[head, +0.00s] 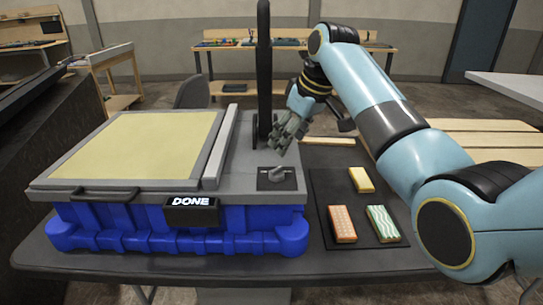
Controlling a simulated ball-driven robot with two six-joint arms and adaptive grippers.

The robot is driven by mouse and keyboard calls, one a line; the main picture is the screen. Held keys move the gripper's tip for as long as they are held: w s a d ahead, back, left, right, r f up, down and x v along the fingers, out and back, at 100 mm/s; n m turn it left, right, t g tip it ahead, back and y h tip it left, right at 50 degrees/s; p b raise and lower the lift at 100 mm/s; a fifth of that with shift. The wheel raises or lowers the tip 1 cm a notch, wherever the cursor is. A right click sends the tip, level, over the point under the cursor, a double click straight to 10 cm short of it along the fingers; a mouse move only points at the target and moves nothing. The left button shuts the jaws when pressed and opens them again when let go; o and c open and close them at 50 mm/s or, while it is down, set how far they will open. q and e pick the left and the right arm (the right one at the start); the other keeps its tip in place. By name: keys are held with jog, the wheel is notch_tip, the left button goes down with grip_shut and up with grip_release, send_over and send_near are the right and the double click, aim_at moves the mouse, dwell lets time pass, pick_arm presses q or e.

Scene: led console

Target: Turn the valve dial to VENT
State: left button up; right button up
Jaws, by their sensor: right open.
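The valve dial (277,174) is a small grey knob on a dark square plate (263,184) with small light markings too small to read. It sits on the grey top of the console (237,183), right of the large cream panel. I cannot tell which marking the knob points at. My right gripper (277,146) is just above and behind the dial, pointing down, open and empty, and appears apart from it. A black sign reading DONE (191,212) is on the console's front edge. My left gripper is not in view.
The console stands on a blue base (180,235) on a dark table (300,268). A black post (264,70) rises behind the dial. A dark mat (327,185) to the right holds a yellow block (361,179), an orange block (342,224) and a green-white block (382,223).

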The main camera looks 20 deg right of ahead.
aim_at(277, 169)
jog(key=x, duration=0.9)
jog(key=shift+s+f, duration=0.1)
jog(key=shift+f, duration=0.55)
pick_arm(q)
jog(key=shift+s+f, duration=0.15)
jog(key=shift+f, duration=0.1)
pick_arm(e)
jog(key=c, duration=1.2)
jog(key=shift+o, duration=0.2)
